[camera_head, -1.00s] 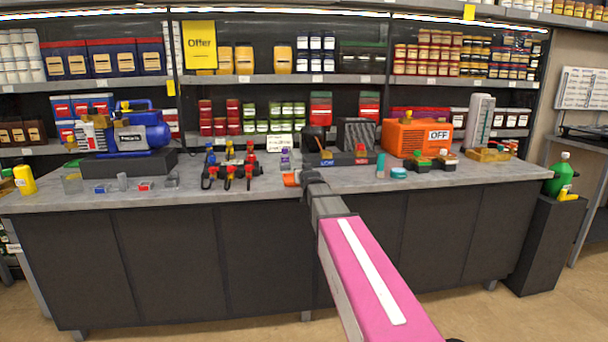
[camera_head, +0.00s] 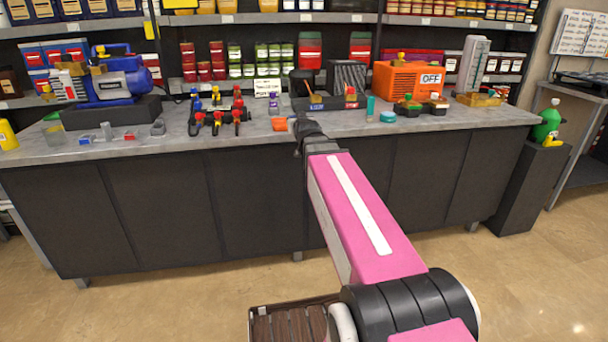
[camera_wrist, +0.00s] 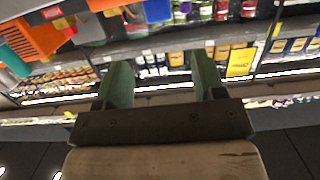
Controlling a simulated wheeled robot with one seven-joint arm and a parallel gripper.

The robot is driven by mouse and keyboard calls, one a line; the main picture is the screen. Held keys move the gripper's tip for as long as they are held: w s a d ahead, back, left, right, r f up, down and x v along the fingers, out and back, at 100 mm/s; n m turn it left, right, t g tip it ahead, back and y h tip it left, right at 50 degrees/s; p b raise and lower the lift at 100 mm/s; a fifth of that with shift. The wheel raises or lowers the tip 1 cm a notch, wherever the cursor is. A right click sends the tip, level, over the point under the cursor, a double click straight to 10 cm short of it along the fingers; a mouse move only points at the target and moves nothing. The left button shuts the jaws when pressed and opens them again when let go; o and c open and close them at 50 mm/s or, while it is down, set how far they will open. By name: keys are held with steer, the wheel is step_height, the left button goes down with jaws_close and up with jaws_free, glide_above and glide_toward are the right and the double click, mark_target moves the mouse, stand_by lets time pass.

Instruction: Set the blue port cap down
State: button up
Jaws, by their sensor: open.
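A small blue piece (camera_head: 85,140) lies at the left of the grey counter (camera_head: 345,127) in the head view. It is too small to tell whether it is the blue port cap. My gripper (camera_wrist: 162,82) is open in the wrist view, its two green fingers apart with nothing between them. In the head view the dark end of my arm (camera_head: 306,132) is at the counter's front edge, well right of the blue piece. The fingers are hidden there.
A blue pump (camera_head: 115,85) stands on a dark base at the left. A valve manifold (camera_head: 222,112) is mid-left. An orange piece (camera_head: 279,125) lies near my arm's end. An orange machine (camera_head: 405,80) and a teal round piece (camera_head: 388,116) are to the right. Shelves rise behind.

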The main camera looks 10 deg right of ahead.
steer(key=s+f+g, duration=0.4)
steer(key=s+f, duration=0.1)
steer(key=f, duration=0.6)
steer(key=s+f+g, duration=0.5)
steer(key=f, duration=0.7)
steer(key=s+f+g, duration=0.7)
steer(key=s+f, duration=0.5)
steer(key=s, duration=0.3)
steer(key=shift+s, duration=0.15)
